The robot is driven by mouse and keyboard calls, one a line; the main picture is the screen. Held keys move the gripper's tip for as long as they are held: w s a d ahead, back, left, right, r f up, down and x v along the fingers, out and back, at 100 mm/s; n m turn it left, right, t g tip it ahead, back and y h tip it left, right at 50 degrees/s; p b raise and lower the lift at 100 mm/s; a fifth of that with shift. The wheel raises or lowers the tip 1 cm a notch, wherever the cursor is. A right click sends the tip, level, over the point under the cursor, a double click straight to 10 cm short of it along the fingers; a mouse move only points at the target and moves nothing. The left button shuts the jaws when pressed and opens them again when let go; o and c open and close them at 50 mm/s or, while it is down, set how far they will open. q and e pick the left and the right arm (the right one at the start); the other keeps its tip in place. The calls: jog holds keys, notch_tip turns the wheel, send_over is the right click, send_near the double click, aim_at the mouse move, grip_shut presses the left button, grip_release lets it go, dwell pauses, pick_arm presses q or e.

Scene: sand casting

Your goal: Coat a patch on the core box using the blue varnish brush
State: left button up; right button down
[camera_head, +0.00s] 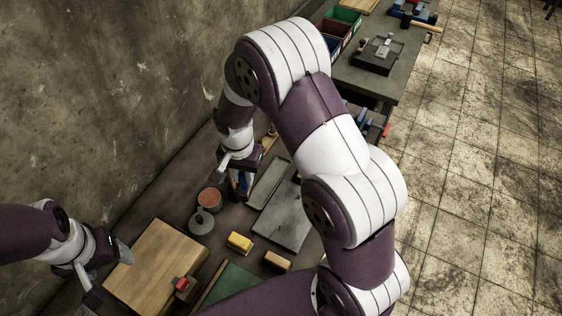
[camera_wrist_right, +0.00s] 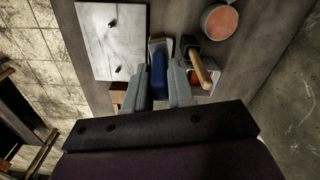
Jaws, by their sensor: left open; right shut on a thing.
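My right gripper (camera_wrist_right: 164,88) is shut on the blue varnish brush (camera_wrist_right: 158,76). The blue handle lies between the fingers and its pale end points away from the wrist. In the head view this gripper (camera_head: 240,178) is above the back of the bench, partly hidden by my arm. A grey slab (camera_head: 286,216), possibly the core box, lies to its right and nearer. It also shows in the right wrist view (camera_wrist_right: 112,42), with two dark pegs, beside the gripper. My left gripper (camera_head: 106,274) is open and empty at the left edge of a wooden board (camera_head: 155,262).
A reddish-filled round pot (camera_head: 209,198), a grey lidded-looking round thing (camera_head: 201,221), a yellow block (camera_head: 240,242) and a tan block (camera_head: 277,261) stand nearby. A shallow tray (camera_head: 269,184) lies beside the slab. A wooden-handled tool (camera_wrist_right: 203,70) is close to the right fingers.

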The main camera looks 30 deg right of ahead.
pick_arm(q)
notch_tip(320, 180, up, 5)
jog(key=p, duration=0.3)
pick_arm(e)
jog(key=w+a+m, duration=0.2)
jog(key=w+a, duration=0.7)
jog(key=a, duration=0.1)
pick_arm(q)
notch_tip(320, 180, down, 4)
jog(key=b, duration=0.4)
jog(key=shift+f, duration=0.2)
pick_arm(e)
notch_tip(320, 180, down, 7)
jog(key=m, duration=0.1)
jog(key=shift+s+d+r, duration=0.15)
jog(key=shift+d, duration=0.2)
pick_arm(q)
jog(key=shift+f+b, duration=0.45)
jog(key=shift+b, duration=0.2)
pick_arm(e)
jog(key=shift+s+f, duration=0.1)
jog(key=shift+f, duration=0.45)
pick_arm(q)
jog(key=shift+r, duration=0.1)
pick_arm(e)
jog(key=shift+r, duration=0.1)
